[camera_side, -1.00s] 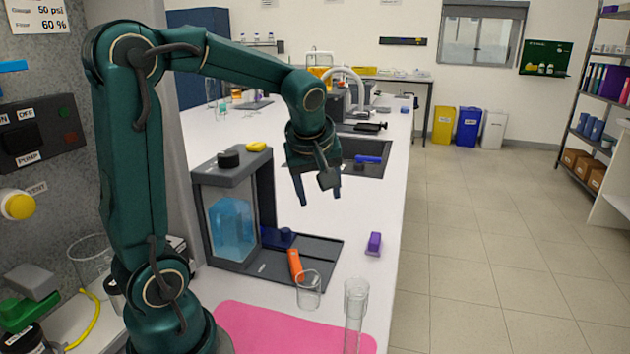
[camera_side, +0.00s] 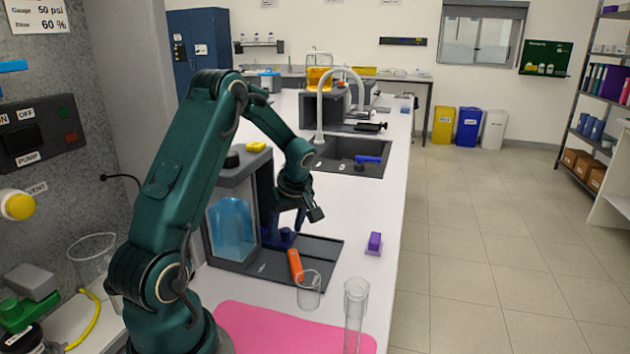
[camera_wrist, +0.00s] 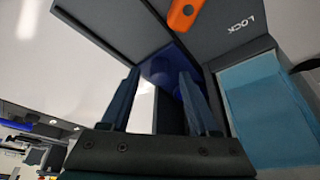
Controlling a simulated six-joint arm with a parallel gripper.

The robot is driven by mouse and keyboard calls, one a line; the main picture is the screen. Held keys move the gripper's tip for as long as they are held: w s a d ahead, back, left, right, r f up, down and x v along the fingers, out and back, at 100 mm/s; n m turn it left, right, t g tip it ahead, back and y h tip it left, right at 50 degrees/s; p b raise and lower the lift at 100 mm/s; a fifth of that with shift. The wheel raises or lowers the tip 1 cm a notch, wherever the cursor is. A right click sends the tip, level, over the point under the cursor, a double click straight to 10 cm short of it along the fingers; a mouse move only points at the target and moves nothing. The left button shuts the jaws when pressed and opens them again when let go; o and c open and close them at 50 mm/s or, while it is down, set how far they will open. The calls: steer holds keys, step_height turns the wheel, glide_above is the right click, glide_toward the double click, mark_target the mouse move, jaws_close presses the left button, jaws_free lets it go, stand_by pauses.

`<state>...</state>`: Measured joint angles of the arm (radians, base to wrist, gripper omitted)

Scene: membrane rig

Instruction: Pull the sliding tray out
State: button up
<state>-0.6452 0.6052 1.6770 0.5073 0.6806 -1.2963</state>
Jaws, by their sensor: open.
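The dark blue sliding tray (camera_side: 270,240) with its small knob (camera_side: 286,234) sits low at the right side of the grey membrane rig (camera_side: 240,160). It also shows as a blue patch ahead of my fingers in the wrist view (camera_wrist: 160,66). My gripper (camera_side: 291,216) is open and empty, pointing down just above the knob. In the wrist view its two fingers (camera_wrist: 160,74) stand apart, with the blue part beyond and between their tips. I cannot tell whether they touch it. The orange lock handle (camera_side: 295,265) lies on the rig's dark base plate (camera_side: 318,252), by the LOCK label.
A clear beaker (camera_side: 309,290) and a tall clear cylinder (camera_side: 354,310) stand in front of the base plate. A pink mat (camera_side: 290,330) lies nearby. A purple block (camera_side: 374,242) is to the right. The sink (camera_side: 350,155) is behind; white bench between is clear.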

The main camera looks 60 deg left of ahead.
jaws_close()
stand_by(1.5)
